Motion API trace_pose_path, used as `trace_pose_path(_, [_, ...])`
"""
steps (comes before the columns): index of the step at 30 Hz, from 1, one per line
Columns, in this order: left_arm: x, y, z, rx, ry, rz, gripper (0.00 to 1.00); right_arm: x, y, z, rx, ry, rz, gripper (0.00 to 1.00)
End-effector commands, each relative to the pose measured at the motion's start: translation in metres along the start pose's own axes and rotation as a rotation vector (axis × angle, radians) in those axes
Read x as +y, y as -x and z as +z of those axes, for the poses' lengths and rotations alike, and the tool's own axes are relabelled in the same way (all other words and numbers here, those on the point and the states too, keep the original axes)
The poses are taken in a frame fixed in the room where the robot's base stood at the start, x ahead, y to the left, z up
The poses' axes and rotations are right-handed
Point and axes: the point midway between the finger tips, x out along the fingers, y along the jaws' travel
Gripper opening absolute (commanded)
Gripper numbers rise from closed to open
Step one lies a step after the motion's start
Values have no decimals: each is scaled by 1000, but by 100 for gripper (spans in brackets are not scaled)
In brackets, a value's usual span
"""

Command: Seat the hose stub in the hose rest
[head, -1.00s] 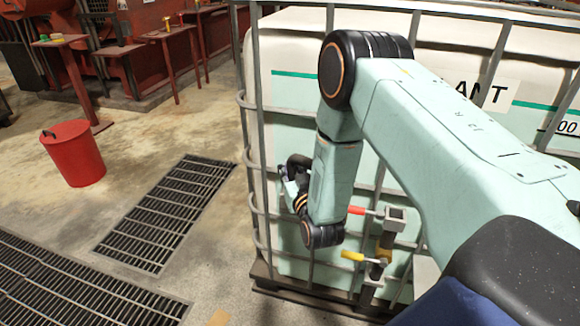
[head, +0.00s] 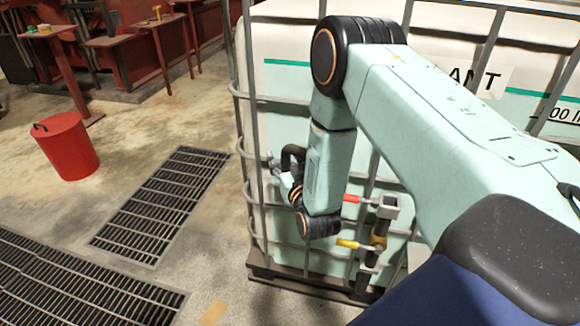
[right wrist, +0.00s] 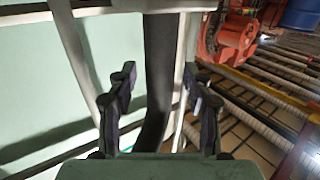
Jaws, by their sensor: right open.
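My right gripper (head: 277,172) is beside the caged white tank, partly hidden by my own wrist in the head view. In the right wrist view its two dark fingers (right wrist: 160,88) stand wide apart. A dark, hose-like band (right wrist: 160,62) runs down between them and bends at the bottom; I cannot tell whether it is the hose stub. A grey square-mouthed holder (head: 388,207) stands on a post right of my wrist; it may be the hose rest. Red (head: 351,199) and yellow (head: 347,243) handles stick out left of that post. My left gripper is out of view.
The tank's metal cage (head: 247,150) has bars close around my right gripper. A red bucket (head: 70,150) stands on the floor at left, near floor grates (head: 155,205). In the right wrist view, pipes (right wrist: 265,110) run along the floor at right.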

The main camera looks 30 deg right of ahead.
Motion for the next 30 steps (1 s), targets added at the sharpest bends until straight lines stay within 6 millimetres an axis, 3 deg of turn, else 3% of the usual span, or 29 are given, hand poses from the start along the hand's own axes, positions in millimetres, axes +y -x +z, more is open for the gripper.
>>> trace_pose_path(15, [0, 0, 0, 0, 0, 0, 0, -1, 94, 0, -1, 0, -2, 50])
trace_pose_path(21, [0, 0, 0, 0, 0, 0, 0, 0, 111, -1, 2, 0, 0, 50])
trace_pose_path(30, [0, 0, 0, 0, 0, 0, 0, 0, 113, -1, 3, 0, 0, 50])
